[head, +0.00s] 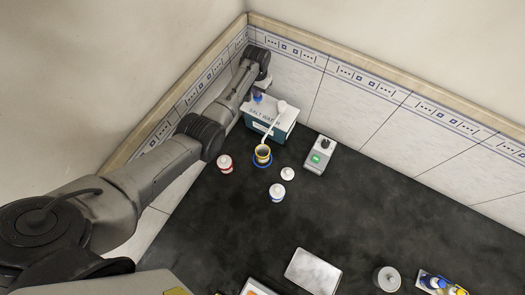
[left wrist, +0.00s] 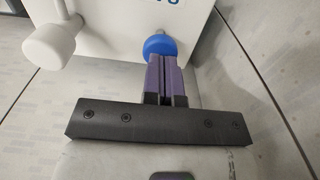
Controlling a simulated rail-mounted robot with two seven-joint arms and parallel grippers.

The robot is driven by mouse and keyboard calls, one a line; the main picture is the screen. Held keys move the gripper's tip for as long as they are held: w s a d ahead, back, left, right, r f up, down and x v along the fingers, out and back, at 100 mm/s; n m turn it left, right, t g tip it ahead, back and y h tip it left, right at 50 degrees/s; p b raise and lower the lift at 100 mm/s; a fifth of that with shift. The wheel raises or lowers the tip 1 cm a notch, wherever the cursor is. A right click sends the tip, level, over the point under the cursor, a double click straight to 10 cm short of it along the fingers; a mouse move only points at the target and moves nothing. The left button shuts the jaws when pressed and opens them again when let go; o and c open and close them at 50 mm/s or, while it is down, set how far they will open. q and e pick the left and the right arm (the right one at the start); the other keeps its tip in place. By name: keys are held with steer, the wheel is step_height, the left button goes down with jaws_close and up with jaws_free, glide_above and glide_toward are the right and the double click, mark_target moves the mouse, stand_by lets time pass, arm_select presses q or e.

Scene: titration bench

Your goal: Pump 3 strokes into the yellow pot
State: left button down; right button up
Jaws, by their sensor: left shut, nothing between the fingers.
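A white pump head with a spout (head: 281,106) rises from the box, and the spout reaches down toward the pot. In the left wrist view a white round knob (left wrist: 48,44) shows at the upper left of the white box. My left gripper (left wrist: 162,62) is shut and empty, its purple fingertips at a blue knob (left wrist: 160,46) on the box; whether they touch is unclear. In the head view my left gripper (head: 258,91) is over the box's left end.
A grey device with a green display (head: 319,155) is to the right. Tiled walls close in behind. The dark bench's middle is clear.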

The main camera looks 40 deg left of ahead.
arm_select(q)
steer(key=shift+f+b, duration=0.8)
steer(key=shift+f, duration=0.6)
steer(key=shift+r, duration=0.2)
steer(key=shift+r+p, duration=0.6)
steer(key=shift+p, duration=0.3)
steer(key=shift+r+p, duration=1.25)
steer(key=shift+p, duration=0.1)
steer(key=shift+f, duration=0.25)
